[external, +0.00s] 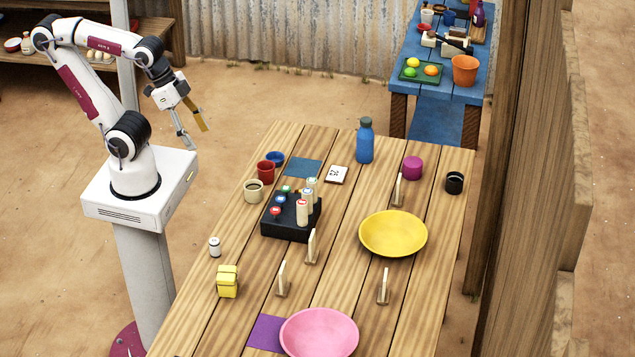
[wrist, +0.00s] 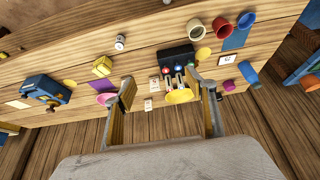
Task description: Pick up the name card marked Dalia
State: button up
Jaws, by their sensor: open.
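Several small pale name cards stand upright on the wooden table in the external view: one near the black rack (external: 311,246), one by the pink plate (external: 282,282), one right of centre (external: 383,287) and one behind the yellow plate (external: 397,190). They are seen nearly edge-on, so I cannot tell which is Dalia. In the wrist view two pale cards, an upper card (wrist: 154,84) and a lower card (wrist: 148,104), show between my fingers; their marks are too small to read. My gripper (external: 198,137) is open and empty, raised beside the table's far left, well away from the cards.
The black rack (external: 285,228) holds several pegs. A yellow plate (external: 393,233), a pink plate (external: 320,333), a yellow box (external: 228,281), a blue bottle (external: 365,140) and cups stand around the cards. A flat patterned card (external: 337,174) lies at the back. Bare planks separate most things.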

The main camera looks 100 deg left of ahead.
jog(key=w+d+f+h, duration=0.1)
jog(key=w+d+f, duration=0.6)
jog(key=w, duration=0.5)
jog(key=w+d+f+t+h, duration=0.1)
jog(key=w+d+f, duration=0.4)
jog(key=w+d, duration=0.5)
jog(key=w+d+f+h, duration=0.1)
jog(key=w+d+f, duration=0.6)
jog(key=w, duration=0.6)
jog(key=w+t+y, duration=0.1)
jog(key=w+t, duration=0.2)
jog(key=w, duration=0.6)
jog(key=w+a+r+n+t+y, duration=0.1)
jog(key=w+a+r+t+y, duration=0.2)
jog(key=r, duration=0.4)
jog(key=w+a+t, duration=0.1)
jog(key=w+a, duration=0.1)
jog(key=shift+w+a+r, duration=0.3)
jog(key=shift+a+r, duration=0.05)
jog(key=shift+a, duration=0.05)
